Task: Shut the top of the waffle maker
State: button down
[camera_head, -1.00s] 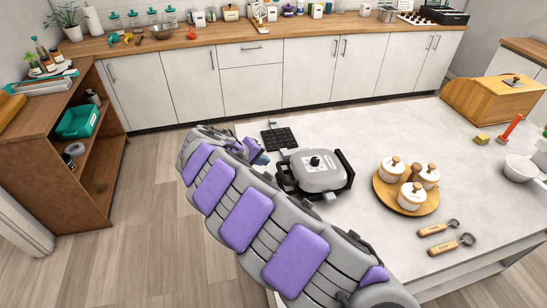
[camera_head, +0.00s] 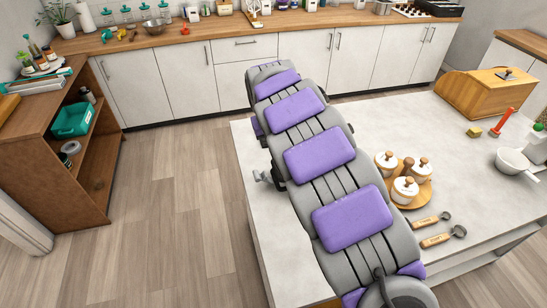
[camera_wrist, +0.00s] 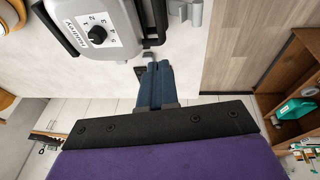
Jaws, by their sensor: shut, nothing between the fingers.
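The waffle maker's grey top (camera_wrist: 92,35), with a black dial and black side bars, shows at the upper left of the wrist view. Only part of it is in that frame, so I cannot tell how far the top is open. My arm hides the waffle maker in the head view. My gripper (camera_wrist: 157,65) is shut and empty, its dark blue fingers side by side. The fingertips are close to a small grey bracket beside the waffle maker; I cannot tell whether they touch it. My arm hides the gripper in the head view.
The pale countertop's left edge (camera_head: 252,205) is near my arm, with open floor (camera_head: 180,210) beyond. A grey metal piece (camera_head: 265,175) sits at that edge. A wooden tray (camera_head: 425,198) with white jars and two wood-handled tools (camera_head: 440,237) are to the right.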

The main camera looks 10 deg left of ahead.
jog(key=w+r+y, duration=0.1)
jog(key=b, duration=0.2)
send_over(273, 166)
notch_tip(273, 166, down, 12)
jog(key=shift+w+d+f, duration=0.1)
jog(key=shift+d, duration=0.05)
jog(key=shift+f, duration=0.7)
jog(key=shift+a+f, duration=0.25)
jog(key=shift+f, duration=0.8)
jog(key=shift+r, duration=0.1)
